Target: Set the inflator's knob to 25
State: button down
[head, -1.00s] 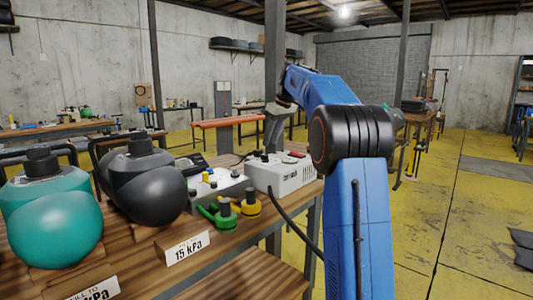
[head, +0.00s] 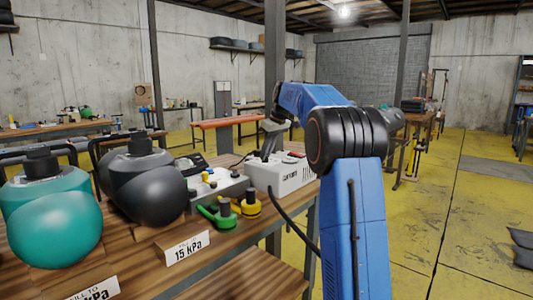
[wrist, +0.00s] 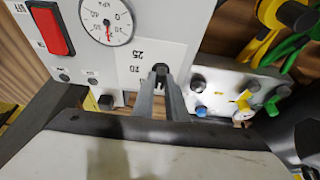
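The inflator is a white box (head: 290,180) at the table's right end; its panel (wrist: 185,30) fills the upper wrist view. The panel has a red switch (wrist: 50,28), a round gauge (wrist: 107,20) and upside-down printed numbers, 25 (wrist: 137,54) and 70 (wrist: 134,69). A small dark knob (wrist: 160,68) is beside these numbers. My gripper (wrist: 160,80) points at it, with two grey fingers a narrow gap apart and the knob between or just beyond their tips. I cannot tell if they touch it. Its pointer is hidden. My gripper (head: 268,156) also shows above the inflator in the head view.
Beside the inflator stand a grey valve box (head: 218,184) and green (head: 216,214) and yellow (head: 248,204) fittings. A dark inflatable (head: 150,185), a teal one (head: 55,225) and a 15 kPa sign (head: 187,248) are farther left. A black hose (head: 290,220) hangs off the table edge.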

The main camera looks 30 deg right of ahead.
jog(key=shift+m, duration=0.3)
jog(key=m, duration=0.2)
jog(key=m+h, duration=0.2)
jog(key=m, duration=0.1)
jog(key=shift+a+m, duration=0.25)
jog(key=shift+m, duration=0.05)
jog(key=m+h, duration=0.1)
jog(key=m, duration=0.2)
jog(key=shift+a+m+h, duration=0.1)
jog(key=shift+m+h, duration=0.2)
jog(key=shift+h, duration=0.1)
jog(key=m+g+h, duration=0.1)
jog(key=m, duration=0.2)
jog(key=shift+w+a+m, duration=0.1)
jog(key=shift+w+m, duration=0.05)
jog(key=shift+m, duration=0.15)
jog(key=m+g, duration=0.1)
jog(key=m, duration=0.1)
jog(key=m+g+h, duration=0.1)
jog(key=m, duration=0.2)
jog(key=shift+w, duration=0.15)
jog(key=shift+w+m+g, duration=0.1)
jog(key=shift+m+g, duration=0.45)
jog(key=shift+m, duration=0.85)
jog(key=shift+m+g, duration=0.55)
jog(key=shift+m, duration=0.85)
jog(key=shift+a, duration=0.1)
jog(key=c, duration=1.8)
grip_release()
